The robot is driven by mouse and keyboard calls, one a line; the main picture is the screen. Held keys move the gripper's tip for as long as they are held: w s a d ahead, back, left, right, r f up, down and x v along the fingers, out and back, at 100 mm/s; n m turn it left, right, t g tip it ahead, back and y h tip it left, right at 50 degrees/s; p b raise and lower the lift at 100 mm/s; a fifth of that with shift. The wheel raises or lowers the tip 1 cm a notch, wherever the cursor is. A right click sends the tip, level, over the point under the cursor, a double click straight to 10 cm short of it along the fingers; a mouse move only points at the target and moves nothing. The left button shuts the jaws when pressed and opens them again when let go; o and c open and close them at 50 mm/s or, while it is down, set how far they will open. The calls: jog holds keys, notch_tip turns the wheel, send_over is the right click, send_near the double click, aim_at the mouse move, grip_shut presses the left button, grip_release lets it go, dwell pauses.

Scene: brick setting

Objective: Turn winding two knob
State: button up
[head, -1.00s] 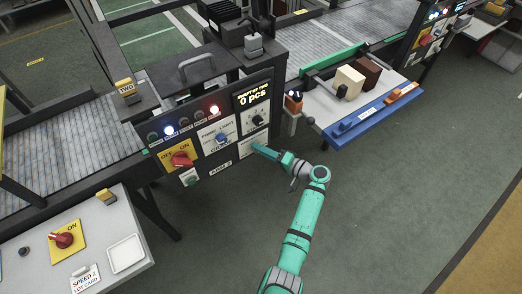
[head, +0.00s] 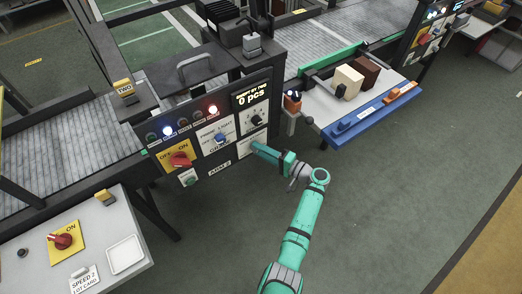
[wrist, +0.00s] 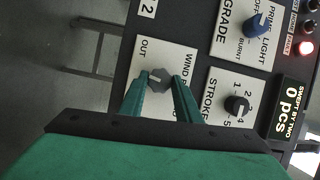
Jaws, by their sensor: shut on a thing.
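The winding knob (wrist: 162,80) is a dark grey knob with a pale pointer mark, on a white plate whose visible lettering reads "WIND" and "OUT", the rest being covered. My gripper (wrist: 159,84) has its two green fingers on either side of this knob in the wrist view and is shut on it. In the head view my gripper (head: 256,147) reaches the lower right of the control panel (head: 218,171), and it hides the knob there. The label "ARM 2" sits beside the winding plate.
The blue grade knob (wrist: 257,25) and the black stroke knob (wrist: 237,104) are close by on the same panel. A red switch (head: 180,159) is at its left. A shelf with a blue front edge (head: 372,112) juts out to the right. The floor in front is clear.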

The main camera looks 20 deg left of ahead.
jog(key=o, duration=1.1)
jog(key=shift+c, duration=0.2)
jog(key=v, duration=1)
jog(key=shift+s+d, duration=0.2)
jog(key=shift+d, duration=0.2)
jog(key=shift+f, duration=0.1)
